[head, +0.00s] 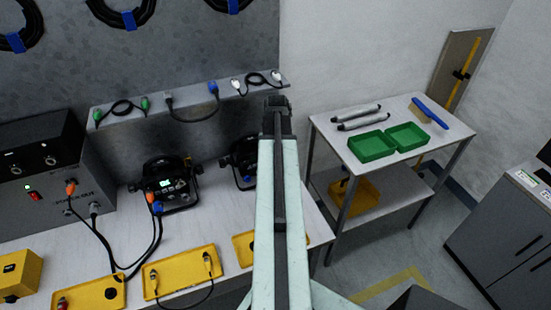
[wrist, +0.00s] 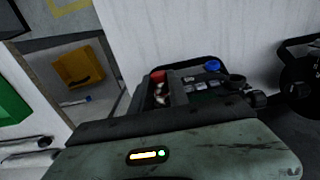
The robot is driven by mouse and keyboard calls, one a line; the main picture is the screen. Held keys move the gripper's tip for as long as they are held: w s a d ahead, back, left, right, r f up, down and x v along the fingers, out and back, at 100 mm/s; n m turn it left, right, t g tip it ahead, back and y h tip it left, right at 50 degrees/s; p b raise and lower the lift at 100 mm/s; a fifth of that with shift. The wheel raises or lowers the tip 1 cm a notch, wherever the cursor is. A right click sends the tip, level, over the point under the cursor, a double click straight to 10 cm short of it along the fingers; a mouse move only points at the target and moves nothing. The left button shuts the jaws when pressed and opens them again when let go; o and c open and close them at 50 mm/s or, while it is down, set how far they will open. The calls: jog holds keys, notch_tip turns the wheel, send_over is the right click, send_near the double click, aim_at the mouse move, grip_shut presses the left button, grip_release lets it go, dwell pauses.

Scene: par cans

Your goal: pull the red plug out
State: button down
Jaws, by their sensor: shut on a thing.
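The red plug (wrist: 158,76) shows in the wrist view, with a silvery part below the red. My gripper (wrist: 161,88) is shut on it, with a dark finger on either side. A dark par can (wrist: 208,82) with pale labels, a blue connector (wrist: 212,66) and a black knob lies right beside and beyond the fingers. I cannot tell whether the plug is still seated in its socket. In the head view this par can (head: 239,158) is partly hidden behind my arm, and the plug and fingertips are hidden.
Another par can (head: 167,184) with a lit green display stands left on the bench, with cables to a power box (head: 60,180). Yellow trays (head: 186,272) line the bench front. A shelf (head: 185,105) holds short cables. A side table (head: 343,135) with green bins stands right.

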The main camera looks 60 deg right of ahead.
jog(key=shift+s+a, duration=0.6)
jog(key=shift+s, duration=0.25)
jog(key=shift+s+a, duration=0.6)
jog(key=shift+s, duration=0.2)
jog(key=shift+f, duration=0.1)
